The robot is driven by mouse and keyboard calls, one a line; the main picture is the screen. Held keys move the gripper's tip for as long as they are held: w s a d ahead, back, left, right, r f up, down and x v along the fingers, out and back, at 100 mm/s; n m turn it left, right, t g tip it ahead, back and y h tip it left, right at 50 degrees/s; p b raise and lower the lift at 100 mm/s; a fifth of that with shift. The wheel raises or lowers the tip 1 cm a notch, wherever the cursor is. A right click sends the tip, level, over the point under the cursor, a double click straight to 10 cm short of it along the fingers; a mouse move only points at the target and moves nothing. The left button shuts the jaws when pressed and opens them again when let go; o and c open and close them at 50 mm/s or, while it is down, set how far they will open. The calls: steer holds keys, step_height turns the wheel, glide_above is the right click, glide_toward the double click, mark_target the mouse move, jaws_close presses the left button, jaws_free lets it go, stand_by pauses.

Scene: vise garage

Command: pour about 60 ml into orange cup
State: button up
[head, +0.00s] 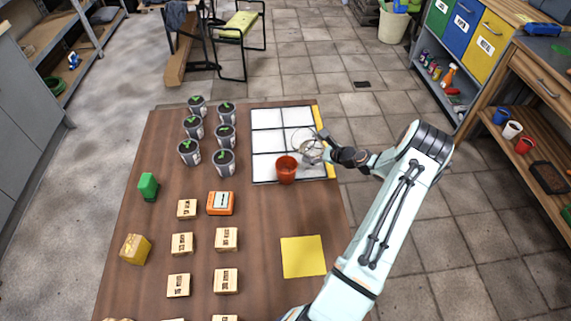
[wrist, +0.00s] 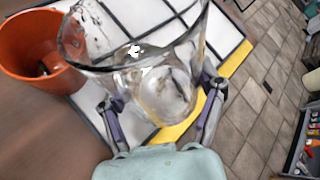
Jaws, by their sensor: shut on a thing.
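The orange cup (head: 285,170) stands upright on the front part of a white gridded board (head: 264,142). In the wrist view the cup (wrist: 28,50) is at the upper left, with a small dark patch inside. My gripper (head: 320,150) is shut on a clear glass vessel (head: 306,146), just right of and behind the cup. In the wrist view the glass vessel (wrist: 145,75) sits between my fingers (wrist: 160,108), its wide rim beside the cup's rim. I cannot tell its exact tilt or how much liquid it holds. No stream shows.
Several potted seedlings (head: 194,127) stand left of the board. An orange device with a pale display (head: 220,203), several wooden blocks (head: 226,239), a green object (head: 148,186) and a yellow square (head: 303,256) lie on the brown table (head: 262,215).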

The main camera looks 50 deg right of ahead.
steer(key=shift+d+f, duration=0.2)
steer(key=shift+f, duration=0.25)
steer(key=shift+s+d+m+y, duration=0.15)
steer(key=shift+d+m+y, duration=0.1)
steer(key=shift+m+y, duration=0.15)
steer(key=shift+s+d+r+m+t+y+b, duration=0.1)
steer(key=shift+d+r+m+t+y+b, duration=0.2)
steer(key=shift+r+b, duration=0.1)
steer(key=shift+s+d+f+m+t+y+b, duration=0.1)
steer(key=shift+d+f+m+t+y+b, duration=0.15)
steer(key=shift+m+y, duration=0.3)
steer(key=shift+s+d+f+m+t+y+b, duration=0.15)
steer(key=shift+d+m+t+y, duration=0.2)
steer(key=shift+m, duration=0.3)
steer(key=shift+a, duration=0.1)
stand_by(0.4)
